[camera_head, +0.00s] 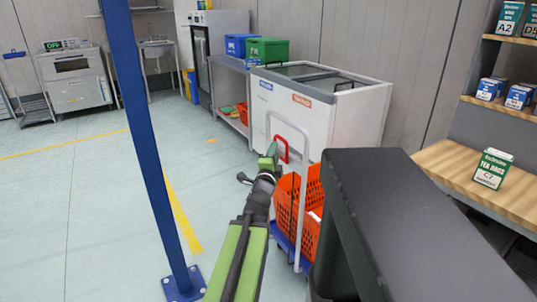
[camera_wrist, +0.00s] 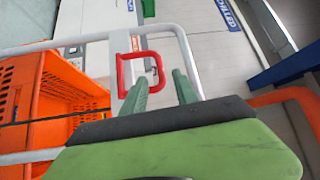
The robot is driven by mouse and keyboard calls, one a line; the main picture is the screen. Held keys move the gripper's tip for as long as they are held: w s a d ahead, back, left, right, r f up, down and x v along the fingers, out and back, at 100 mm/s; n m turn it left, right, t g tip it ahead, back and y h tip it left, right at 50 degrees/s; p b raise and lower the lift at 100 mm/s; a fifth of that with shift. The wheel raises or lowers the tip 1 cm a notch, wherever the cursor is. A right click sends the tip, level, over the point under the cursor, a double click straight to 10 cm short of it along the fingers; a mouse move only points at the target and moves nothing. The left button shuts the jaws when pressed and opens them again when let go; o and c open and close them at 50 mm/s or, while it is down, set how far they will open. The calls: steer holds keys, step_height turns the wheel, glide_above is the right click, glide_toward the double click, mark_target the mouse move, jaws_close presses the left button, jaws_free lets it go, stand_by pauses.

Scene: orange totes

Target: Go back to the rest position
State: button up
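My gripper (camera_head: 270,156) is stretched out ahead, beside the upright handle of a cart and in front of the white freezer. In the wrist view its two green fingers (camera_wrist: 160,84) stand apart with nothing held between them. A red loop-shaped handle (camera_wrist: 120,72) shows behind the fingers, and the left finger overlaps it. It also shows in the head view (camera_head: 284,150); I cannot tell what it is fixed to. An orange tote (camera_head: 312,205) sits on the blue-based cart, right of my arm. It is at the left of the wrist view (camera_wrist: 50,85).
The cart's pale tube handle (camera_head: 268,125) stands close to my gripper. The white freezer (camera_head: 310,115) is behind it. A blue post (camera_head: 150,150) rises left of my arm. A shelf with boxes (camera_head: 500,195) is at the right. Open floor (camera_head: 100,210) lies left.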

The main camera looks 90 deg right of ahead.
steer(key=shift+s, duration=0.3)
steer(key=shift+s, duration=0.15)
